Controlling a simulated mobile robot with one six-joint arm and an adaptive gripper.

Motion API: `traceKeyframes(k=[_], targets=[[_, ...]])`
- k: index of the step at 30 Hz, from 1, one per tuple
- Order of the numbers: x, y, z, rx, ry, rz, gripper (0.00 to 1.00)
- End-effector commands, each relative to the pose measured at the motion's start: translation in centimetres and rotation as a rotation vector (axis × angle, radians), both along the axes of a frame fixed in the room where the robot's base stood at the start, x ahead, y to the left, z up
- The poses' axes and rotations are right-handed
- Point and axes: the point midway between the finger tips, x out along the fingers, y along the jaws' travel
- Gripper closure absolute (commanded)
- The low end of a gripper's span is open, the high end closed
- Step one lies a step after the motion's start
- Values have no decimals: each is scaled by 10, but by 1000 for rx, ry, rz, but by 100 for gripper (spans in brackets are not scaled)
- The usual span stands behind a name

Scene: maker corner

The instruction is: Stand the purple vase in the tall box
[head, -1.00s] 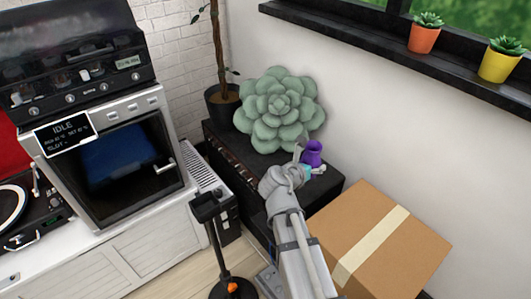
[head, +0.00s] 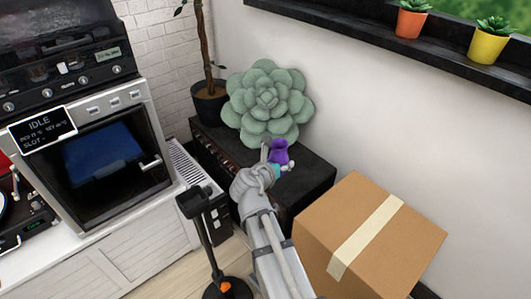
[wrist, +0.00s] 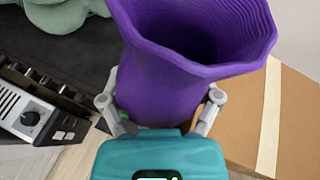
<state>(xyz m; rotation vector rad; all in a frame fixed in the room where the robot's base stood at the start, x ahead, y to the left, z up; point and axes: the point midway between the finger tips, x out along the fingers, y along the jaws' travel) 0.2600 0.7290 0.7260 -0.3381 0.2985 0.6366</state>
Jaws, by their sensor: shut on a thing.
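The purple vase (head: 278,152) is ribbed, with a wide flared mouth. My gripper (head: 281,167) is shut on it and holds it in front of the big green succulent, over or near the black cabinet top. In the wrist view, the vase (wrist: 160,85) fills the space between the two fingers of my gripper (wrist: 160,103), its dark open mouth facing the camera. The vase's foot is hidden. A brown cardboard box (head: 412,235) with a pale tape strip across its top stands to the right; I cannot tell whether it is the tall box.
The green succulent (head: 267,102) stands on the black cabinet (head: 310,178) near the wall. A potted trunk (head: 208,105) is behind it. A black stand (head: 205,225) is left of my arm. An oven (head: 105,165) is at left. Potted plants sit on the window ledge (head: 350,25).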

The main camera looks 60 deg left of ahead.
Motion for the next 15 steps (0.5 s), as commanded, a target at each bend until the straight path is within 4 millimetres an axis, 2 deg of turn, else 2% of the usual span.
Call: traceKeyframes(k=[15], targets=[[29,81,-41,1,1,0,66]])
